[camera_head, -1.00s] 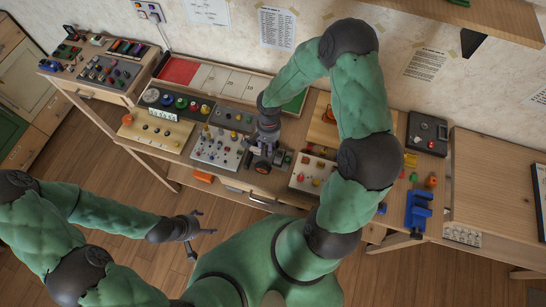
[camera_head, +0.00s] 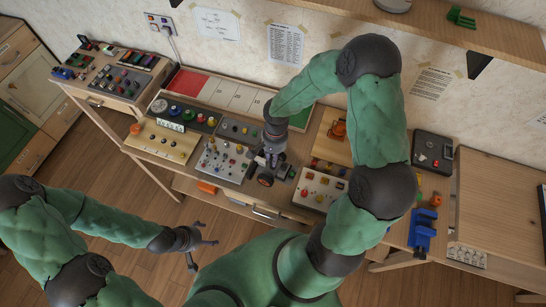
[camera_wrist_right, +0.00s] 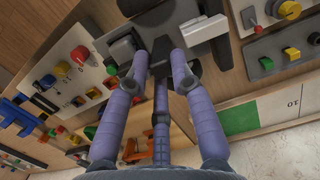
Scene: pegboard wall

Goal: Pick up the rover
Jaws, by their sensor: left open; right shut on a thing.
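The rover (camera_head: 265,180) is a small grey vehicle with dark wheels, one with an orange hub. It is at the front edge of the workbench (camera_head: 240,197), below my right gripper (camera_head: 269,160). My right gripper is shut on it from above and covers part of its body. In the right wrist view the fingers (camera_wrist_right: 162,62) close around dark parts of it at the top centre. Whether its wheels touch the bench cannot be told. My left gripper (camera_head: 206,243) is open and empty, low in front of the bench and well apart from the rover.
A panel of knobs (camera_head: 224,158) stands left of the rover, and a pale panel with red buttons (camera_head: 318,188) to its right. A blue holder (camera_head: 422,231) is further right. A shelf (camera_head: 450,22) overhangs at the upper right.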

